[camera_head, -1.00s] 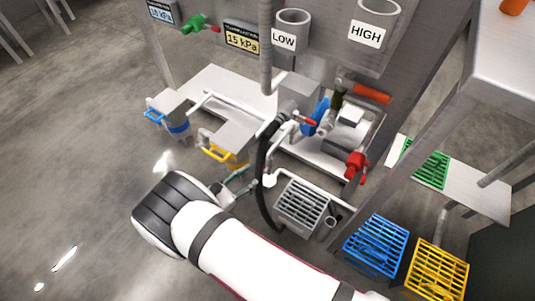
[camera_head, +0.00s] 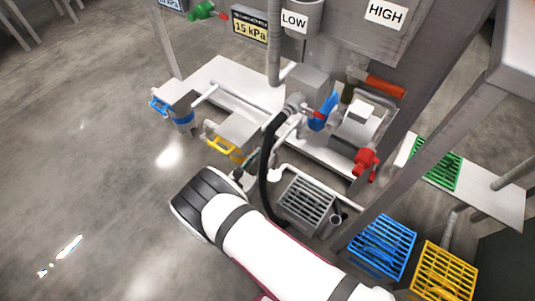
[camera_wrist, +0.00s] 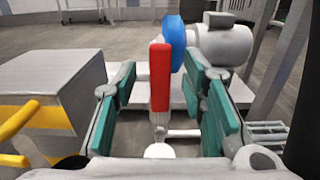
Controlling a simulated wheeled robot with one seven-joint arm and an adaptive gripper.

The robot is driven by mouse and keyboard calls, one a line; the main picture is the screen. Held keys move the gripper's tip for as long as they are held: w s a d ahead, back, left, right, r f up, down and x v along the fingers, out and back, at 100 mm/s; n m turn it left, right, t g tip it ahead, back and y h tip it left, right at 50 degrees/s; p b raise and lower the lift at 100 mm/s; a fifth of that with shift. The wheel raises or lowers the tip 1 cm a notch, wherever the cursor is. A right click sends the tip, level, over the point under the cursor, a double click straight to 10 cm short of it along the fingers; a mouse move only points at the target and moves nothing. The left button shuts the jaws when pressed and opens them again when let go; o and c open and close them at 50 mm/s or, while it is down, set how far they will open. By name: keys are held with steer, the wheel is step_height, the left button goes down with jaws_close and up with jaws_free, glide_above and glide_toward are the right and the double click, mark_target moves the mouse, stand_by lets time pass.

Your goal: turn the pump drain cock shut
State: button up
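The drain cock's red lever (camera_wrist: 160,76) stands upright near the middle of the wrist view, in front of a blue round pump part (camera_wrist: 174,40). My gripper (camera_wrist: 164,105) is open, with one teal-padded finger on each side of the lever in the picture. I see gaps between the lever and both pads; I cannot tell how far in depth the lever lies.
A grey box with a yellow handle (camera_head: 224,149) stands close left of my gripper. A black hose (camera_head: 268,170) and white pipes run between gripper and pump. A larger red valve (camera_head: 366,161) is further right. A grey grate (camera_head: 306,201) lies below. Open floor is at left.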

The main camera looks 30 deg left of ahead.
mark_target(267, 154)
steer(key=shift+w+d+b, duration=0.15)
steer(key=shift+w+b, duration=0.2)
steer(key=shift+w, duration=1.25)
jaws_close()
